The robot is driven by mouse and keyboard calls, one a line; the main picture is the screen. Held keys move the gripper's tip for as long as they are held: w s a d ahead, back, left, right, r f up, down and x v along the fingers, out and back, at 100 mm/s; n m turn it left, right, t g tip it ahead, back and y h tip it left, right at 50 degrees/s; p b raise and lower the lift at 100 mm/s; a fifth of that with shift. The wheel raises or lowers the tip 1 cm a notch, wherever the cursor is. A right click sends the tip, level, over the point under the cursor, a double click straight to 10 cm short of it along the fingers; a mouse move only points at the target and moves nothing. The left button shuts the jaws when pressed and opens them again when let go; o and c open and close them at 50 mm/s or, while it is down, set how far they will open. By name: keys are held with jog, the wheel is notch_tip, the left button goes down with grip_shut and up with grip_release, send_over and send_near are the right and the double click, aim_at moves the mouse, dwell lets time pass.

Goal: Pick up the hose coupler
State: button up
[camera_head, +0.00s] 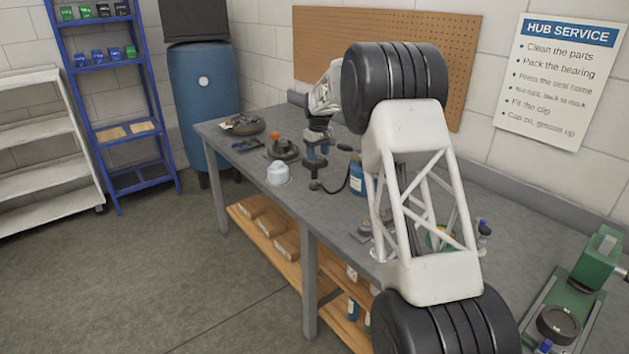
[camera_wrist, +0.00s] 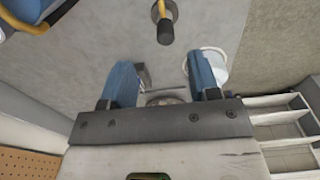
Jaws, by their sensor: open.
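A small dark fitting with a yellow-brass part, which looks like the hose coupler (camera_wrist: 165,24), is at the top of the wrist view. In the head view, what seems to be the same fitting (camera_head: 315,186) sits at the end of a black hose on the grey workbench (camera_head: 240,180). My gripper (camera_head: 315,168) is above the bench near it, fingers pointing down. Its two blue fingers (camera_wrist: 160,66) are apart, with nothing held between them. The coupler is beyond the fingertips in the wrist view, not between them.
A white tub (camera_head: 278,174) stands left of my gripper. A blue container (camera_head: 357,180) is at the right, beside the hose and partly behind my arm. Dark hub parts (camera_head: 283,150) lie behind the tub.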

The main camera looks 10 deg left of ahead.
aim_at(315, 170)
jog(key=shift+w+a+f, duration=0.2)
jog(key=shift+a+f, duration=0.15)
jog(key=shift+f, duration=0.3)
jog(key=shift+w+a+f, duration=0.2)
jog(key=shift+a+f, duration=0.15)
jog(key=shift+f, duration=0.3)
jog(key=shift+f, duration=1.3)
jog(key=shift+f, duration=2.6)
grip_shut()
